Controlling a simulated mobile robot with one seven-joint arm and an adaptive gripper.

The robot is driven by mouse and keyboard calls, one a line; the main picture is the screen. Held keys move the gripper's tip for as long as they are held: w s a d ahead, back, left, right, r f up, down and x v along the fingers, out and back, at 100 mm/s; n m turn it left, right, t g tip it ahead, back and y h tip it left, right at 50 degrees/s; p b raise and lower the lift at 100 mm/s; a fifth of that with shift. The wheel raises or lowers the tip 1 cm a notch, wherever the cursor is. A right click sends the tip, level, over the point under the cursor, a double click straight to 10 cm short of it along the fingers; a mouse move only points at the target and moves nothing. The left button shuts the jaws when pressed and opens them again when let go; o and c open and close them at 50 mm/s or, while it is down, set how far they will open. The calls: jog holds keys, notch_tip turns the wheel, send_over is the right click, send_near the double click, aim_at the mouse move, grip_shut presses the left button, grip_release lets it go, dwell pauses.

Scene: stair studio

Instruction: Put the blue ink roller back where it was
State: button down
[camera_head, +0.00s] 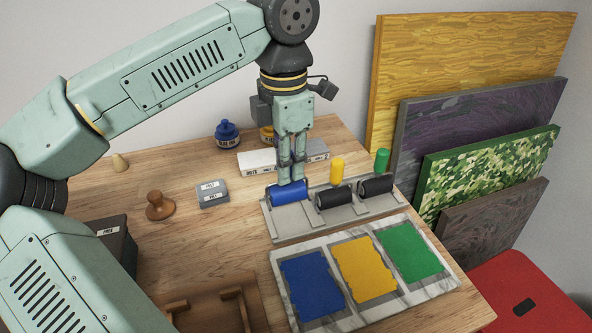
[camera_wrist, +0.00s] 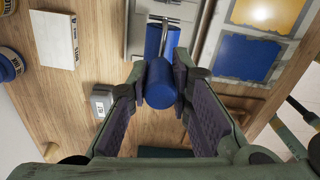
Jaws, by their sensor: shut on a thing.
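The blue ink roller (camera_head: 290,192) is at the left end of the grey roller rack (camera_head: 289,217), over or in the left place; I cannot tell whether it rests fully on the rack. My gripper (camera_head: 291,170) points down above it. In the wrist view my gripper (camera_wrist: 163,85) is shut on the roller's blue handle (camera_wrist: 160,88), with the blue roller drum (camera_wrist: 154,38) beyond it. In the head view the handle is hidden by the fingers.
Two dark rollers with a yellow handle (camera_head: 337,170) and a green handle (camera_head: 382,160) sit right on the rack. A marble slab (camera_head: 284,271) with blue, yellow and green ink lies in front. A white box (camera_head: 256,162) and ink jar (camera_head: 227,133) stand behind.

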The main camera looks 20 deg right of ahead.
notch_tip(320, 180, down, 3)
jog(key=shift+w+f+b, duration=0.1)
jog(key=shift+b, duration=0.3)
jog(key=shift+d+f, duration=0.1)
jog(key=shift+f, duration=0.05)
jog(key=shift+s, duration=0.3)
jog(key=shift+w, duration=0.1)
jog(key=shift+f+b, duration=0.45)
jog(key=shift+b, duration=0.1)
jog(key=c, duration=1.5)
grip_release()
jog(key=shift+o, duration=0.2)
jog(key=shift+r, duration=0.1)
jog(key=shift+r+p, duration=0.5)
jog(key=shift+p, duration=0.1)
notch_tip(320, 180, up, 12)
jog(key=shift+b, duration=0.55)
